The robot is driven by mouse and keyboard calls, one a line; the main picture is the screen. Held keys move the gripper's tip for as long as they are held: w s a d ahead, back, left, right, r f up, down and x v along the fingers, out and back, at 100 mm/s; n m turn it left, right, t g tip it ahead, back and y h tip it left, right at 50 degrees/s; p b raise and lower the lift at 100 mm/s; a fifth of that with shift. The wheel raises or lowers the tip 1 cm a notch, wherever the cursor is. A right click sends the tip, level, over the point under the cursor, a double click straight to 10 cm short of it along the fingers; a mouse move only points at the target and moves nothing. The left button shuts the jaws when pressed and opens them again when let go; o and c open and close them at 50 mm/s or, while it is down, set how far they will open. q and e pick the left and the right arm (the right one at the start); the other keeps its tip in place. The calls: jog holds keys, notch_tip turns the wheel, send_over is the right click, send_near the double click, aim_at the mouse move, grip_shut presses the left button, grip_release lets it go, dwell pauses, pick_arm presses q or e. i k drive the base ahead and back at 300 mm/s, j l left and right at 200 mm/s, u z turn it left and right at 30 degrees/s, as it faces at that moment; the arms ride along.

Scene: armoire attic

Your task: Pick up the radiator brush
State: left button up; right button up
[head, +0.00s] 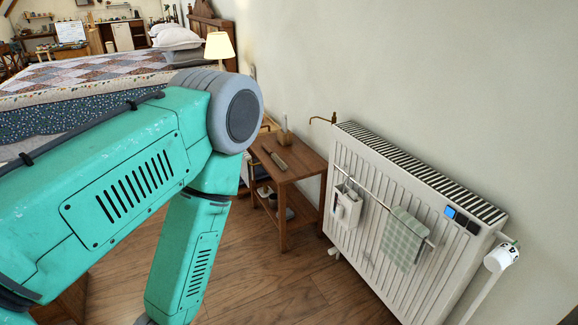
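A long, narrow, dark brown object (274,158) lies on top of the small wooden side table (303,163), left of the radiator. It may be the radiator brush, but it is too small to tell for certain. My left arm comes in from the left, bends at the elbow and runs down out of the bottom edge. My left gripper is outside the picture. My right arm and gripper are not in view. The arm hides part of the floor and bed.
A white radiator (365,225) stands against the right wall, with a rail holding a checked cloth (404,237) and a white holder (346,205). A small upright item (285,137) stands on the table. A quilted bed (90,75) and lamp (219,46) stand behind. Wooden floor (262,265) is open in front.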

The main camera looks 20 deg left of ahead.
aim_at(280, 164)
jog(key=i+j+z, duration=0.15)
jog(key=j, duration=0.4)
jog(key=i+j+z, duration=0.15)
jog(key=i+j, duration=0.2)
jog(key=j, duration=0.2)
jog(key=i+j+z, duration=0.15)
jog(key=j, duration=0.45)
jog(key=i+j+z, duration=0.2)
jog(key=j, duration=0.4)
jog(key=i+j+z, duration=0.15)
jog(key=j, duration=0.5)
jog(key=i+j+z, duration=0.15)
jog(key=j, duration=0.5)
jog(key=i+j+z, duration=0.15)
jog(key=j, duration=0.5)
jog(key=k, duration=0.05)
